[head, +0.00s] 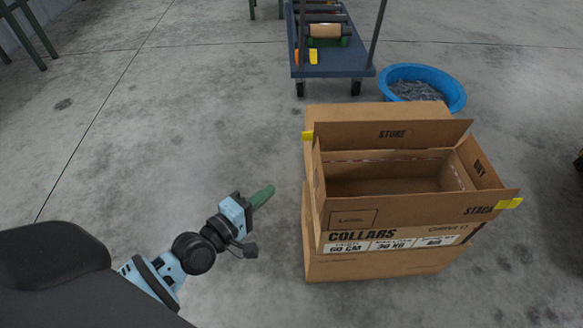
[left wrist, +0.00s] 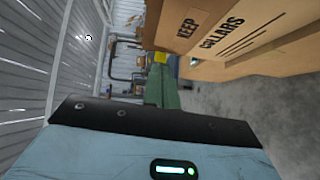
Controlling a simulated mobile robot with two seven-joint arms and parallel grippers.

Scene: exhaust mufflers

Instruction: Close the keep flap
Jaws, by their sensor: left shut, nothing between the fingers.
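The cardboard box (head: 380,262) stands open at right in the head view, its flaps raised. The keep flap (head: 318,180) is the left one, seen nearly edge-on there. In the left wrist view the keep flap (left wrist: 182,25) shows its printed word KEEP, standing up above the side panel marked COLLARS (left wrist: 240,30). My left gripper (head: 265,193) is left of the box and apart from it. Its green fingers, also in the left wrist view (left wrist: 160,85), are shut and empty. My right gripper is not in view.
The store flap (head: 425,134) stands at the back, the dry flap (head: 479,168) at right, and the stack flap (head: 450,213) at front. A blue cart (head: 335,72) and a blue tub (head: 455,95) are behind the box. The floor left of the box is clear.

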